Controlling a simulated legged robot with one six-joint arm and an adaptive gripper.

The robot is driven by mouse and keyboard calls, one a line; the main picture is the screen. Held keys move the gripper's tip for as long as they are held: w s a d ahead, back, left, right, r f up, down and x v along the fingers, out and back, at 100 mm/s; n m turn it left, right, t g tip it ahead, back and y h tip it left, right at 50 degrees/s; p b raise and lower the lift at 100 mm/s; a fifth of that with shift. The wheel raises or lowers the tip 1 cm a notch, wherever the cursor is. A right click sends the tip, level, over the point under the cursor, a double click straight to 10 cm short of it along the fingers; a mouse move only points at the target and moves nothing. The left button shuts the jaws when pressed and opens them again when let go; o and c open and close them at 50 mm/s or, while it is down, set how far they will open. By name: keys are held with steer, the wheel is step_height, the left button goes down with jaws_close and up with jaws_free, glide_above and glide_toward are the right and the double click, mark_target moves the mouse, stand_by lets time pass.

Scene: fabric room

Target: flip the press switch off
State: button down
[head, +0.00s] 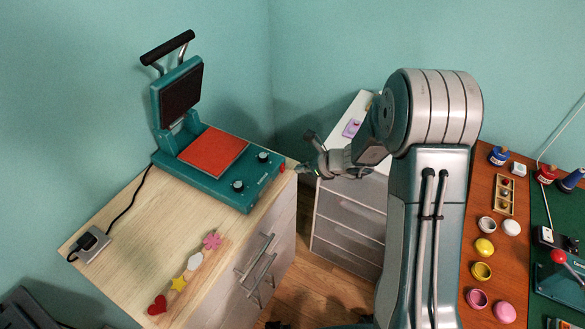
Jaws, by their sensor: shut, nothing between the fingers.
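A teal heat press (225,184) stands on the wooden cabinet at the left, its upper plate (178,94) raised and its red pad (213,151) bare. Two dark knobs are on its front face. A small red switch (282,168) shows at its right end. My gripper (301,169) is shut and empty, its tip close to the red switch from the right. I cannot tell whether it touches the switch, nor which way the switch is set.
A socket with a plug (90,244) and several felt shapes (195,260) lie on the wooden cabinet (140,230). A white drawer unit (345,222) stands behind my arm.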

steer(key=s+d+r, duration=0.3)
steer(key=d+r, duration=0.2)
steer(key=r, duration=0.2)
steer(key=shift+r, duration=0.35)
steer(key=s+a+r+n+g+h, duration=0.2)
steer(key=s+r+n, duration=0.8)
steer(key=s+n, duration=0.2)
steer(key=s+d+r+n+t+h, duration=0.1)
steer(key=s+d+r+n+h, duration=0.2)
steer(key=s+n, duration=0.3)
steer(key=s+d+r+n+t+h, duration=0.1)
steer(key=s+d+r+n+h, duration=0.2)
steer(key=s+n, duration=0.3)
steer(key=s, duration=0.2)
steer(key=shift+s+r+n+h, duration=0.15)
steer(key=shift+s+n+h, duration=0.15)
steer(key=shift+s+h, duration=0.1)
